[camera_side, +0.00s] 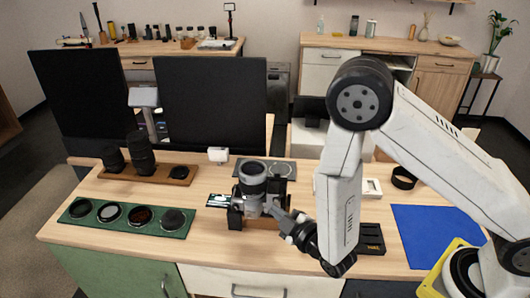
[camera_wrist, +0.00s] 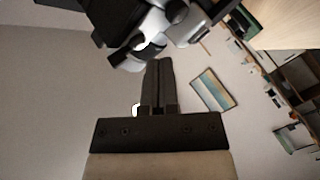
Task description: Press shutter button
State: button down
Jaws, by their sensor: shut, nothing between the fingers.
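A silver and black camera (camera_side: 253,183) sits in a black holder (camera_side: 235,217) on the table, with its lens tilted upward. My gripper (camera_side: 270,208) reaches in from the right, with its fingers close beside the camera's right side. In the wrist view my gripper (camera_wrist: 158,62) is shut and empty, with its fingers together. Their tips are just below the silver and black camera body (camera_wrist: 155,50) at the top of that view. I cannot tell whether they touch it. The shutter button cannot be made out in either view.
A green tray (camera_side: 75,226) of round filters lies at the left front. A wooden stand (camera_side: 180,181) holds dark lenses behind it. Dark screens (camera_side: 210,102) stand at the back. A black box (camera_side: 370,238) is near the front edge.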

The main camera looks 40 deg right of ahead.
jog(key=shift+w+d, duration=0.5)
dwell(1.0)
jog(key=shift+s+a, duration=0.15)
jog(key=shift+a, duration=0.05)
jog(key=shift+s+a, duration=0.3)
jog(key=shift+s, duration=0.05)
jog(key=shift+s+a, duration=0.1)
jog(key=shift+a, duration=0.05)
dwell(0.4)
jog(key=s+a, duration=0.3)
jog(key=shift+s+a+r, duration=0.1)
jog(key=shift+s+a, duration=0.05)
dwell(0.5)
dwell(0.5)
